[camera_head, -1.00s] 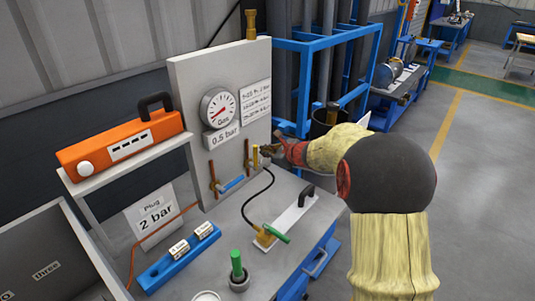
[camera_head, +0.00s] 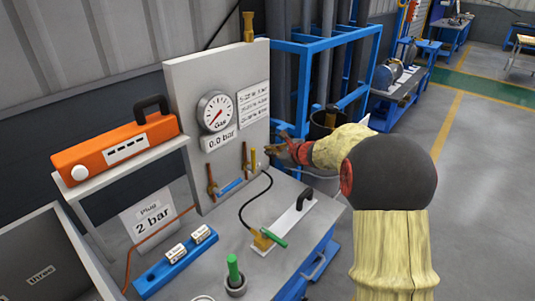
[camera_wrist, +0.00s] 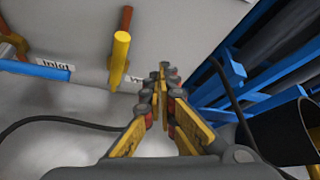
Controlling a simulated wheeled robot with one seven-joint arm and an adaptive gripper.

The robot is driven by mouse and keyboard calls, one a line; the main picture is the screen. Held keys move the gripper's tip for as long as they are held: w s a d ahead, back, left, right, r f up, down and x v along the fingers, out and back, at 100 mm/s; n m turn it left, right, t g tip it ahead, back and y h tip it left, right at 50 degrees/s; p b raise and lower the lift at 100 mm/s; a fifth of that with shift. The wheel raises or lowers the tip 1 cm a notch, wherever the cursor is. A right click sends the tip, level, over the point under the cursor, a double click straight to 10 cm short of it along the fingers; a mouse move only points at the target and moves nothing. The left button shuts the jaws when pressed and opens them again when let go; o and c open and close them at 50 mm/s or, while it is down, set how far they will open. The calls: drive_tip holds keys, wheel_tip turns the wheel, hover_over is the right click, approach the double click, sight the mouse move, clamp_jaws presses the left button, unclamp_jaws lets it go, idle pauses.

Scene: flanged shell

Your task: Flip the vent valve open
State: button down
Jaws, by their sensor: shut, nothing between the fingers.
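The panel (camera_head: 180,90) stands upright at the back of the bench. The vent valve's yellow handle (camera_head: 253,160) is low on its right side, beside a brown pipe. It stands upright in the head view. In the wrist view the yellow handle (camera_wrist: 119,58) is left of my gripper (camera_wrist: 163,75), with a gap between them. A label beside my fingertips is partly hidden. My gripper (camera_head: 275,148) is shut and empty, right of the handle. The gauge (camera_head: 215,111) has its needle at the low end, and the display (camera_head: 220,139) reads 0.0 bar.
A blue inlet handle (camera_head: 230,186) lies across the panel's lower left. A black hose (camera_head: 262,205) runs to a fitting on the white plate (camera_head: 290,222). A blue frame (camera_head: 300,90) stands right of the panel. An orange case (camera_head: 115,147) is on the left shelf.

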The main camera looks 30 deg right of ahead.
drive_tip(key=s+p, duration=0.1)
drive_tip(key=s, duration=0.8)
drive_tip(key=shift+s+a, duration=0.4)
drive_tip(key=s+a+f+n+g+y, duration=0.25)
drive_tip(key=s+a+n+g, duration=0.45)
drive_tip(key=s+a+n, duration=0.85)
drive_tip(key=s+r+n+g+h, duration=0.1)
drive_tip(key=s+r+n+h, duration=0.15)
drive_tip(key=s+n, duration=0.4)
drive_tip(key=s+r+n+g+h, duration=0.1)
drive_tip(key=s+r+n+h, duration=0.2)
drive_tip(key=s, duration=0.7)
drive_tip(key=s+a+r+n+t, duration=0.1)
drive_tip(key=a+r+n+t, duration=0.1)
drive_tip(key=a+r+n, duration=0.1)
drive_tip(key=shift+s+a+r+n+y, duration=0.3)
drive_tip(key=shift+a+r+n+y, duration=0.1)
drive_tip(key=shift+a+r, duration=0.25)
